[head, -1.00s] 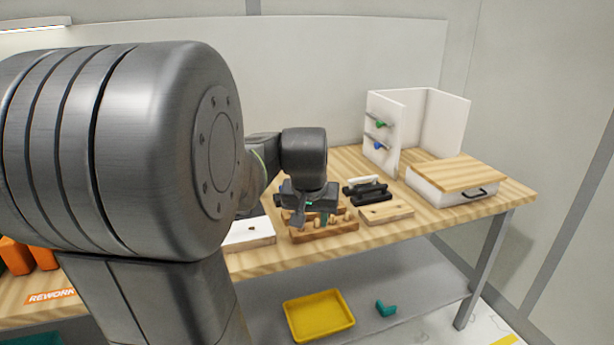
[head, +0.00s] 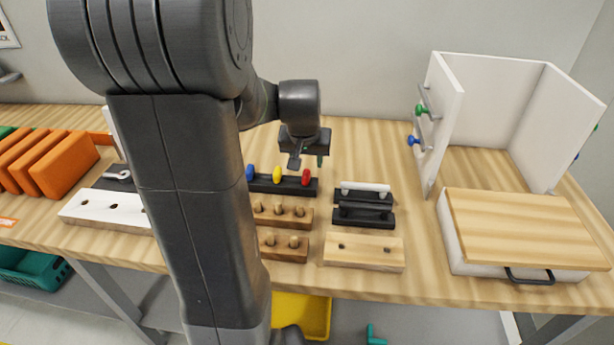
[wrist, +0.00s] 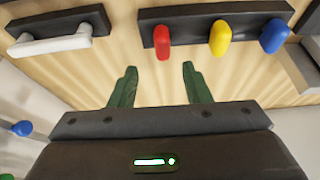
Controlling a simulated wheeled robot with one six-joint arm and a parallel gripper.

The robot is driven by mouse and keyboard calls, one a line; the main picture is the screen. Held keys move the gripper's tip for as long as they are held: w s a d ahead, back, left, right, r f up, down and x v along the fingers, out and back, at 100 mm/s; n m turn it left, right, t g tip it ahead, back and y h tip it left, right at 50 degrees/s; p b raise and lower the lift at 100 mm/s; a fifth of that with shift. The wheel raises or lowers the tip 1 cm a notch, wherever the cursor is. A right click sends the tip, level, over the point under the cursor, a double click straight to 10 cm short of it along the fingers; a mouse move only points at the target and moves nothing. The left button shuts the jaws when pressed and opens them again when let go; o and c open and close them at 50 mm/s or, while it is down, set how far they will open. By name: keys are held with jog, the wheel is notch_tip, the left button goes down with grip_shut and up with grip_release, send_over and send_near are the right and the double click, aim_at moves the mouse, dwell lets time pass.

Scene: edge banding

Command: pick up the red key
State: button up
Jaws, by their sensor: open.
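The red key (head: 306,177) stands at the right end of a black holder (head: 284,187), beside a yellow key (head: 277,174) and a blue key (head: 250,172). In the wrist view the red key (wrist: 162,42) is at the left end of the row, with the yellow key (wrist: 220,38) and the blue key (wrist: 273,36) to its right. My gripper (head: 307,160) is above and behind the holder. In the wrist view my gripper (wrist: 156,72) has its two green fingers apart with nothing between them; the red key is just beyond the fingertips, apart from them.
Wooden blocks with pegs (head: 283,213) stand in front of the holder. A black rack with a white handle (head: 364,193) is to the right. A white cabinet (head: 447,110) with knobs and a wood-topped drawer box (head: 525,225) are farther right. Orange blocks (head: 65,163) stand at left.

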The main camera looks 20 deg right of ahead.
aim_at(306, 172)
jog(key=shift+w+d+f, duration=0.1)
jog(key=shift+w+f, duration=0.05)
jog(key=shift+f, duration=0.65)
jog(key=shift+a+p+x, duration=0.15)
jog(key=shift+x, duration=0.95)
jog(key=shift+a+p+x, duration=0.1)
jog(key=shift+p+x, duration=0.05)
jog(key=shift+x, duration=0.95)
grip_shut()
